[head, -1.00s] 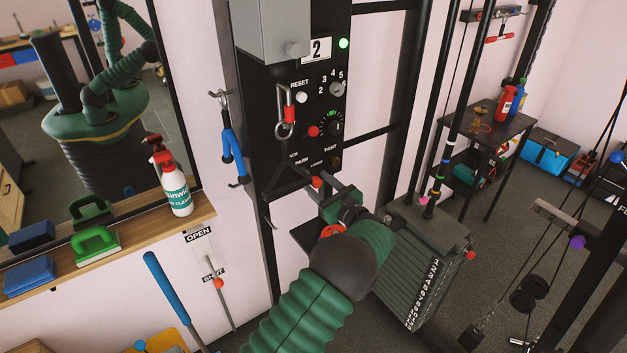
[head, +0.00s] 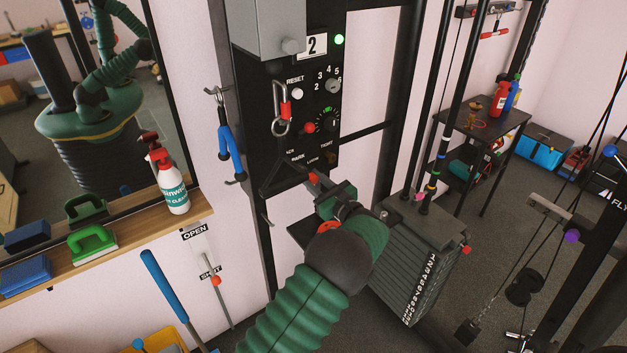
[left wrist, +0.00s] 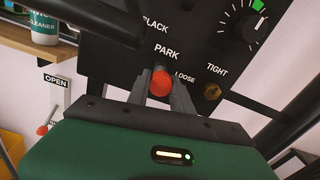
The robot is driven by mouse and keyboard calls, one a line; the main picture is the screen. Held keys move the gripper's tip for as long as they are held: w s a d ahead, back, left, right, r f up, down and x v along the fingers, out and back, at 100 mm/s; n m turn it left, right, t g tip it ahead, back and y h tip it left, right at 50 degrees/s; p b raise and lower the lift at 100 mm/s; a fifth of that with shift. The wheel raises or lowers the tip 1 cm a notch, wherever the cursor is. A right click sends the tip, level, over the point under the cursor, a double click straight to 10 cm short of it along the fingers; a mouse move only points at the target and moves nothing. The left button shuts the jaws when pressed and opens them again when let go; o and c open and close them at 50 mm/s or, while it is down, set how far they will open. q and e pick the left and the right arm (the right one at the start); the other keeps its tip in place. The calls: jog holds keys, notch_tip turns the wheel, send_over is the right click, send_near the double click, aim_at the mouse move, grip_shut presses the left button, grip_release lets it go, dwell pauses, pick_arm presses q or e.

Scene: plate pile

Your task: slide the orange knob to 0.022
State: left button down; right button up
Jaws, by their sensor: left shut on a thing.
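The orange knob (head: 313,178) sits at the bottom of the black control panel (head: 262,128), below the SLACK, PARK, LOOSE and TIGHT labels. In the left wrist view the orange knob (left wrist: 160,83) shows between the fingers, just under the word PARK. My left gripper (left wrist: 160,92) is shut on it, one finger on each side. In the head view my left gripper (head: 319,184) reaches up to the knob from below, its green arm covering what is behind. The knob's track and any scale are hidden. My right gripper is not in view.
A dark dial with a green mark (left wrist: 252,28) and a brass nut (left wrist: 212,91) are close by. Another orange knob (head: 215,281) is on the OPEN/SHUT rod at left. A weight stack (head: 415,270) stands at right.

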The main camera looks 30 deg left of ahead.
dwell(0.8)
pick_arm(q)
jog(key=shift+b+x, duration=0.3)
jog(key=shift+x, duration=0.9)
jog(key=shift+r, duration=0.1)
jog(key=c, duration=1.4)
grip_release()
jog(key=shift+w, duration=0.1)
jog(key=shift+o, duration=1.4)
jog(key=shift+a, duration=0.1)
